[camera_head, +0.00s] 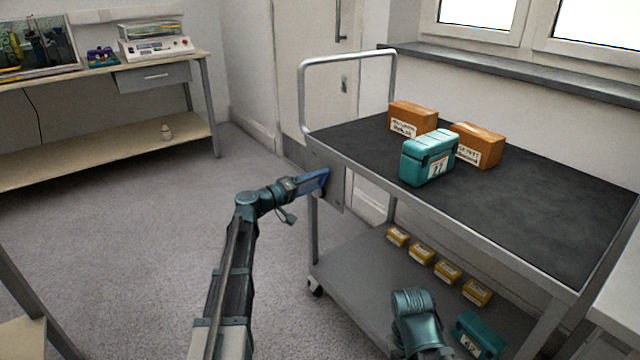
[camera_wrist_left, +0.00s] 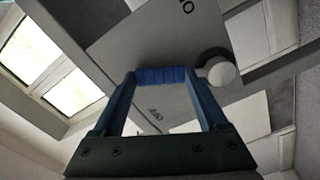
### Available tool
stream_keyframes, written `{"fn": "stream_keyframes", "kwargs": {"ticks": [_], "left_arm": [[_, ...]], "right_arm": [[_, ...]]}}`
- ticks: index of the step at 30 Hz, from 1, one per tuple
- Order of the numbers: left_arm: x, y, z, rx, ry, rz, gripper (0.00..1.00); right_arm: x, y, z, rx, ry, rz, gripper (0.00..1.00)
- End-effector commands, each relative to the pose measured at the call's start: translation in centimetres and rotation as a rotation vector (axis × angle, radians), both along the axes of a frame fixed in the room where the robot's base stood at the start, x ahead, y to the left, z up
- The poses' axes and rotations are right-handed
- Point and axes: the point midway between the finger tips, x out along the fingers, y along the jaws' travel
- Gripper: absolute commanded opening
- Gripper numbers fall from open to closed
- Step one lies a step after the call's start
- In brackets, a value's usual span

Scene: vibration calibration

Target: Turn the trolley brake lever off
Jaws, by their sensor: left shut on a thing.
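The grey trolley (camera_head: 560,240) stands at the right with its hoop handle toward the back left. A grey brake plate (camera_head: 336,192) is on its near-left end. My left gripper (camera_head: 318,181) reaches this plate from the left. In the left wrist view, the plate (camera_wrist_left: 185,30) carries dark lettering, partly legible as "OFF" near the fingers. My left gripper (camera_wrist_left: 162,84) is shut on a blue ribbed piece, seemingly the grip of the brake lever (camera_wrist_left: 160,76). A pale round knob (camera_wrist_left: 220,72) sits beside it. The lever is hidden in the head view. My right gripper is out of view.
Two orange boxes (camera_head: 413,117) (camera_head: 477,145) and a teal case (camera_head: 428,158) stand on the trolley top. Several yellow boxes (camera_head: 448,270) and a teal box (camera_head: 480,334) are on its lower shelf. A workbench (camera_head: 100,82) is at back left. Floor between is clear.

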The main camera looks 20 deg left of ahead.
Motion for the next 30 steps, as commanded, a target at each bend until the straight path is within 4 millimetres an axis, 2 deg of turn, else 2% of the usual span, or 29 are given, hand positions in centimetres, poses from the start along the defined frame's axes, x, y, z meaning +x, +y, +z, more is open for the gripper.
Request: {"fn": "stream_keyframes", "kwargs": {"ticks": [15, 30], "left_arm": [[1.7, 2.2, 0.7, -0.294, 0.230, 0.000, 0.00], [2.1, 2.8, 0.7, -0.376, 0.298, 0.001, 0.00]], "right_arm": [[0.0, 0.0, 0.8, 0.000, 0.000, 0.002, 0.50], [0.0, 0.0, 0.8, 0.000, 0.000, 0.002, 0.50]]}}
